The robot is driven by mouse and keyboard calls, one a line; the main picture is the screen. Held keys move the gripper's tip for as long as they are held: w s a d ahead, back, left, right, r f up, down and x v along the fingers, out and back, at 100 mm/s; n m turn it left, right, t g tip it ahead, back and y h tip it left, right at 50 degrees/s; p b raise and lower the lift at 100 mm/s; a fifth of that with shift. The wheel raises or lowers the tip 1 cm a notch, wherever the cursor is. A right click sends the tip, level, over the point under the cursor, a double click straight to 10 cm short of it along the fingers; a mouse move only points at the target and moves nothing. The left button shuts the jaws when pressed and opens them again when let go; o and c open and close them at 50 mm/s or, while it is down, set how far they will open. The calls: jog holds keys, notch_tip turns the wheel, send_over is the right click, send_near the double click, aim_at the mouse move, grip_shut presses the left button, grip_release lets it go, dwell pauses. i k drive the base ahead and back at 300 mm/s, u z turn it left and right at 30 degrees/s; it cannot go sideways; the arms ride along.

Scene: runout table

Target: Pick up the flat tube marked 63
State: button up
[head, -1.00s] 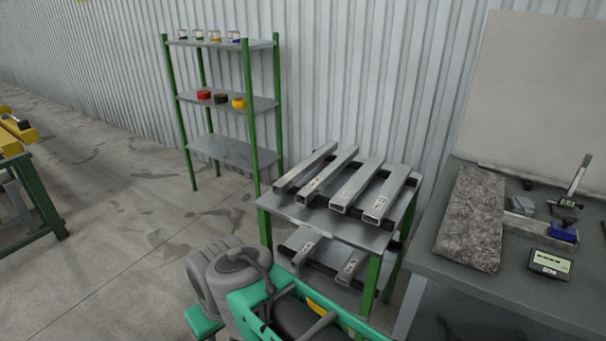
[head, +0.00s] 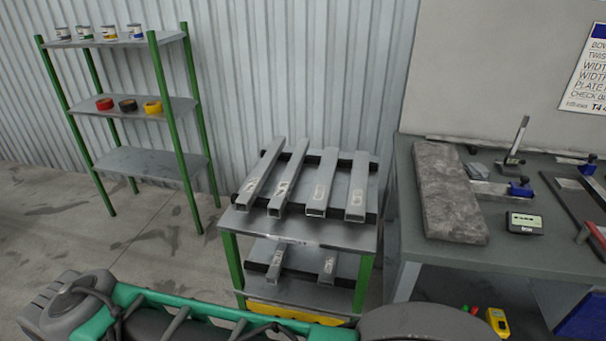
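Several grey metal tubes lie side by side on black bars on the top of a green-legged rack (head: 300,231). They include a leftmost tube (head: 263,172), a second tube (head: 291,172), a third tube (head: 323,180) and a rightmost tube (head: 358,183). Each has a pale handwritten mark near its front end, too small to read, so I cannot tell which is 63. Two more tubes lie on the lower shelf, a left one (head: 276,262) and a right one (head: 328,267), partly hidden by the top. My gripper is not in view; my own grey and green parts cross the bottom.
A workbench (head: 400,230) at right holds a granite block (head: 446,190), a gauge stand (head: 516,145) and a small display device (head: 524,223). A green shelf unit (head: 150,163) with cans and tape rolls stands at left. The floor (head: 50,220) before it is clear.

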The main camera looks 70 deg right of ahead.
aim_at(317, 203)
jog(key=z, duration=0.3)
jog(key=i, duration=0.75)
jog(key=z, duration=1.25)
jog(key=i, duration=0.6)
jog(key=z, duration=0.65)
